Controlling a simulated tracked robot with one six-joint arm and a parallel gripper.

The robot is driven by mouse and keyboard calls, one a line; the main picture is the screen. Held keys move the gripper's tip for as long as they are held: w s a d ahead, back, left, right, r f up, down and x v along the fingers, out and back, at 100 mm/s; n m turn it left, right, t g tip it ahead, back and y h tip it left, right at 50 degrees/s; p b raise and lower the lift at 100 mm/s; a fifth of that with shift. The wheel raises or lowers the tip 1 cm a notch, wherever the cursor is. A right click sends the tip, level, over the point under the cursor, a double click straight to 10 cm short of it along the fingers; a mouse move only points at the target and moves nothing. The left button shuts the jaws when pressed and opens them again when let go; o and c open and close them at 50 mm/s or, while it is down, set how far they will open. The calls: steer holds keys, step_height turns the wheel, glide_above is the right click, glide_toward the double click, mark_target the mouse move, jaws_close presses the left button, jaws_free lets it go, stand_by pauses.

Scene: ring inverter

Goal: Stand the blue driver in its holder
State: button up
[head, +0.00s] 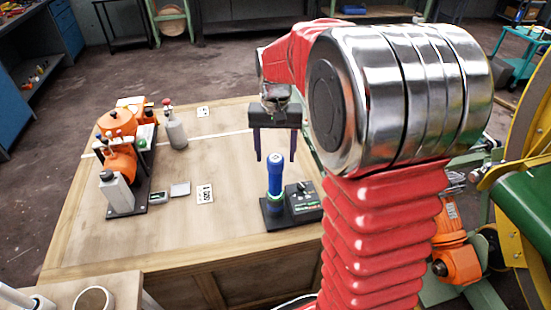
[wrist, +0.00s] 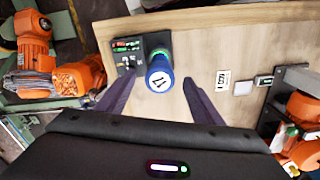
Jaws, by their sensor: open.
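The blue driver (head: 275,174) stands upright in its black holder (head: 308,208) near the table's right front. In the wrist view the driver (wrist: 159,77) shows from above, with the holder (wrist: 128,48) beside and under it. A green ring shows at the driver's lower end. My gripper (head: 275,158) is open above the driver, its two dark fingers pointing down on either side of the driver's top. In the wrist view the gripper (wrist: 160,95) shows its fingers apart, with the driver between and beyond them. I see no contact between fingers and driver.
Orange machines (head: 118,140) on a black base stand at the table's left. A grey bottle (head: 177,134) stands behind them. A small meter (head: 158,197), a light square (head: 180,189) and a marker card (head: 205,193) lie left of the holder. The wooden table (head: 235,170) is clear around the middle.

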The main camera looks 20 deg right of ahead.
step_height(320, 180, up, 11)
steer(key=shift+f, duration=0.2)
stand_by(0.6)
steer(key=s+a+f+n+t, duration=0.1)
steer(key=s+a, duration=0.4)
steer(key=s, duration=0.5)
steer(key=s+a+f+n+t, duration=0.1)
steer(key=s+a+n+t, duration=0.3)
steer(key=s, duration=0.7)
steer(key=shift+a+f+t, duration=0.2)
steer(key=shift+a+t, duration=0.1)
steer(key=shift+a, duration=0.05)
stand_by(0.8)
